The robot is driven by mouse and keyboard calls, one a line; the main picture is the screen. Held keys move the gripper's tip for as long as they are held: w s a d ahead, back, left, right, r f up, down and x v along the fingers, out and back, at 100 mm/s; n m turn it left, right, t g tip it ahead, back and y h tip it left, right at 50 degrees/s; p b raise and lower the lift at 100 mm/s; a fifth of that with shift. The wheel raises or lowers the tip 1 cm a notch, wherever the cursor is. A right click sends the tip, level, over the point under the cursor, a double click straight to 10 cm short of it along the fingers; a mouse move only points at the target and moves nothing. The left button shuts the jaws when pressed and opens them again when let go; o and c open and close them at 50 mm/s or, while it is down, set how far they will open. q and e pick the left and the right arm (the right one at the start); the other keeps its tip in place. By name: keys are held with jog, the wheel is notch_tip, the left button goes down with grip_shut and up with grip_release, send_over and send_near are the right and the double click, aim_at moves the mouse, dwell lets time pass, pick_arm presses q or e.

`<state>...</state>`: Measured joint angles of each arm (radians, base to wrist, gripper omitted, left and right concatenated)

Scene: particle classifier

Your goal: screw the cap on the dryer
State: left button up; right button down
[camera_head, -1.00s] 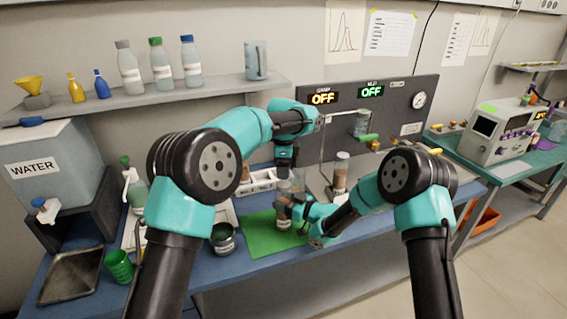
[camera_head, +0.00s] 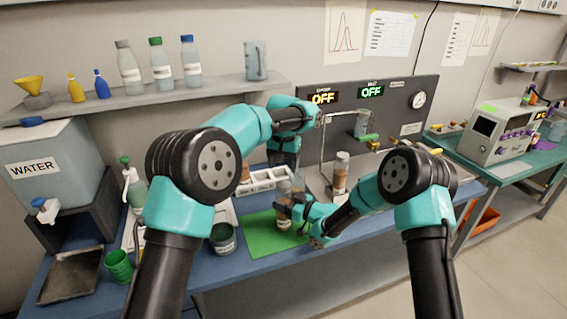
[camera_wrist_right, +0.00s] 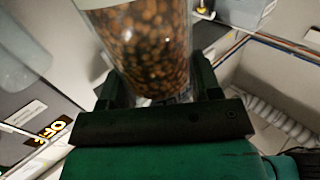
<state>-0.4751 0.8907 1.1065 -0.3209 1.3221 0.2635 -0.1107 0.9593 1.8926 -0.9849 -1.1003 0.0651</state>
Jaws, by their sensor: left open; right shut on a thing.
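A clear cylinder of brown granules (camera_head: 284,222), which looks like the dryer, stands upright over the green mat (camera_head: 262,238). My right gripper (camera_head: 286,207) is shut around its side. The right wrist view shows the granules (camera_wrist_right: 150,45) behind the clear wall, between the two dark fingers (camera_wrist_right: 160,88). My left gripper (camera_head: 284,165) is open above and behind the cylinder, its fingers hard to make out. The cylinder's top is partly visible just below it. I cannot make out whether a cap is on it.
A second granule-filled cylinder (camera_head: 341,172) stands on the apparatus to the right. A white compartment rack (camera_head: 264,180) lies behind the mat. A dark-lidded jar (camera_head: 223,238) is left of the mat, and a green cup (camera_head: 119,265) farther left.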

aim_at(283, 184)
pick_arm(q)
jog(key=n, duration=0.4)
jog(key=shift+r, duration=0.15)
jog(key=n, duration=0.3)
jog(key=shift+r+n, duration=0.1)
jog(key=shift+n, duration=0.3)
jog(key=shift+f, duration=4)
jog(key=shift+c, duration=0.4)
jog(key=c, duration=0.9)
